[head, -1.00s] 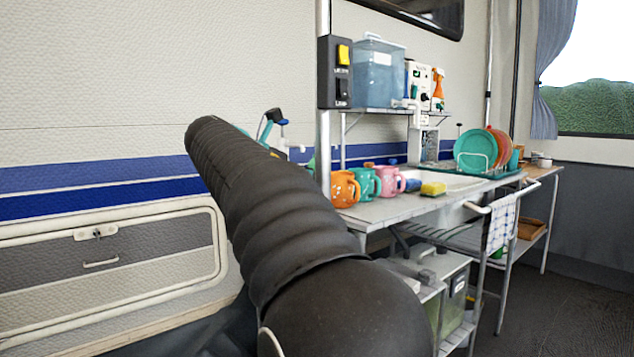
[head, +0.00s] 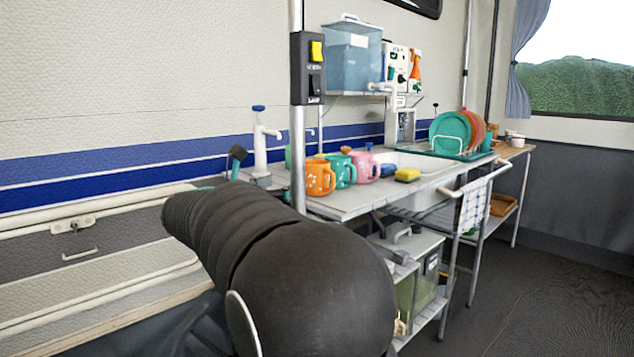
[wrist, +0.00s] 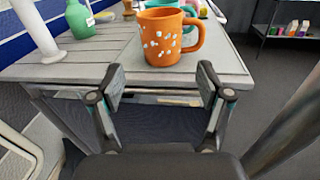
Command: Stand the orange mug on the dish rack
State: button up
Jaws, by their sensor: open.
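The orange mug (head: 319,178) stands upright at the near end of the counter, first in a row of mugs. In the wrist view the orange mug (wrist: 166,38) has white spots and its handle points right. My gripper (wrist: 162,80) is open and empty, its fingers apart in front of the counter edge, short of the mug. In the head view my dark arm hides the gripper. The dish rack (head: 462,152) is green, at the far end of the counter beyond the sink, and holds upright teal and orange plates.
A teal mug (head: 343,172) and a pink mug (head: 366,167) stand close behind the orange one, then a yellow sponge (head: 407,174). A vertical pole (head: 297,150) rises at the counter's near end. A green bottle (wrist: 79,18) stands left of the mug. Floor (head: 500,290) at right is clear.

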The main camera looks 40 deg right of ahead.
aim_at(307, 180)
jog(key=shift+f+x, duration=0.15)
jog(key=shift+x, duration=2.7)
jog(key=shift+f+x, duration=0.15)
jog(key=shift+x, duration=2.7)
